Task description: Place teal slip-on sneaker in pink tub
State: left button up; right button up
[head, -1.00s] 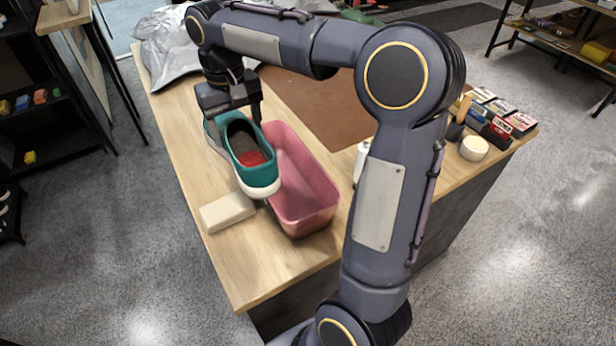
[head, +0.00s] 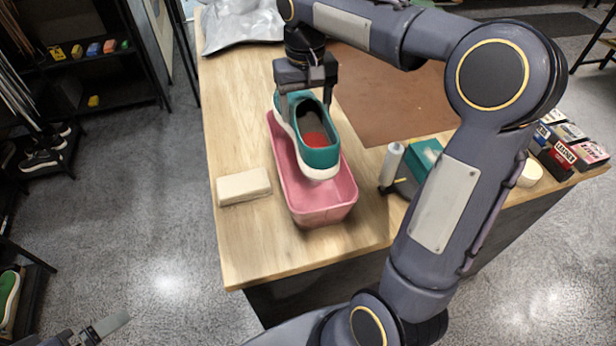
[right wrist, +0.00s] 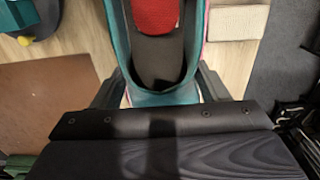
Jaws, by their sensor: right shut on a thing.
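The teal slip-on sneaker (head: 320,157), with white sole and red insole, is in my right gripper (head: 306,98). The gripper is shut on its heel end, and the toe points toward the near side. The sneaker is over the pink tub (head: 322,217) and hides much of its inside; I cannot tell whether it touches the tub. In the right wrist view the fingers flank the sneaker's heel (right wrist: 160,93). Part of what looks like my left gripper (head: 92,331) shows at the bottom left edge, empty as far as visible; its opening is unclear.
A beige block (head: 243,186) lies left of the tub on the wooden table (head: 245,240). A white cylinder (head: 392,163) and a teal box (head: 424,158) stand to its right. A brown mat (head: 395,100) and grey crumpled sheet (head: 240,28) lie farther back. The near left tabletop is clear.

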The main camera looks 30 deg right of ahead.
aim_at(307, 124)
jog(key=f+b, duration=0.2)
jog(key=f, duration=0.1)
jog(key=shift+d+f, duration=0.2)
jog(key=shift+f, duration=0.35)
notch_tip(307, 124, down, 10)
jog(key=shift+r, duration=0.1)
jog(key=shift+f, duration=0.2)
jog(key=o, duration=0.9)
